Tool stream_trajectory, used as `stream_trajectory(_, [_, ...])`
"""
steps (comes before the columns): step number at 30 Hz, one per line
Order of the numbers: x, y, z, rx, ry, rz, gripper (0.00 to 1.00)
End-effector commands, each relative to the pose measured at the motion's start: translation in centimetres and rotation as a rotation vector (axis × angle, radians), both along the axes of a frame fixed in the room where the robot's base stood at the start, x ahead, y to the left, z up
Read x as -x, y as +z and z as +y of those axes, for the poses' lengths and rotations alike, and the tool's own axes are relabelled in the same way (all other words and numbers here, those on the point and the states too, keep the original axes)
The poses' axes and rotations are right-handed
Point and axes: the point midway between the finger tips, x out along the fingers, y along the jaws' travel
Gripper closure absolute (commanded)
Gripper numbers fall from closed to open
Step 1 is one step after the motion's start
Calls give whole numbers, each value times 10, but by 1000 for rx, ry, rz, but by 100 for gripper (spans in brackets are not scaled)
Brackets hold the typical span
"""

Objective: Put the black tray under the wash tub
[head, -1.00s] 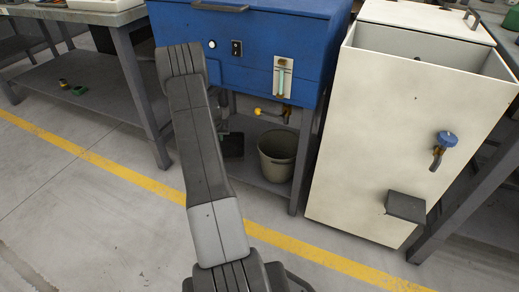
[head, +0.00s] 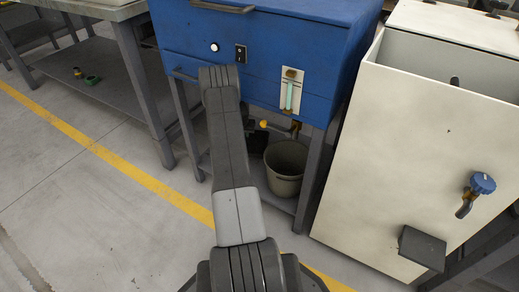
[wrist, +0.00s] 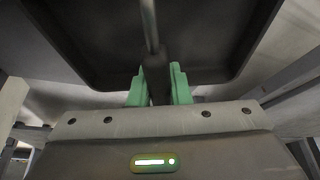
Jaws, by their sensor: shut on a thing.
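The black tray (wrist: 75,45) fills the upper part of the wrist view, its dark rounded rim curving across it. My gripper (wrist: 156,86) has its two green fingers shut on a dark upright part at the tray; a thin metal rod shows above it. In the head view my arm hides the gripper and most or all of the tray. A blue tub-like unit (head: 262,50) on legs, with a gauge and a yellow-tipped valve (head: 265,124), stands straight ahead. A white open-topped unit (head: 415,130) stands right of it. I cannot tell for certain which is the wash tub.
A grey-green bucket (head: 286,168) stands on the low shelf under the blue unit. The white unit has a blue-knobbed valve (head: 481,184) and a protruding dark plate (head: 422,247). A workbench (head: 130,70) is at left. The floor at left is clear, crossed by a yellow line (head: 110,158).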

Motion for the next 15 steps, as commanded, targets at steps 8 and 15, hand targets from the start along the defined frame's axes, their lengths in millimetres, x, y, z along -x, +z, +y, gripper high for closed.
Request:
stream_trajectory(8, [0,-51,0,-1,-1,1,100])
stream_trajectory(15, [1,-80,0,0,1,1,100])
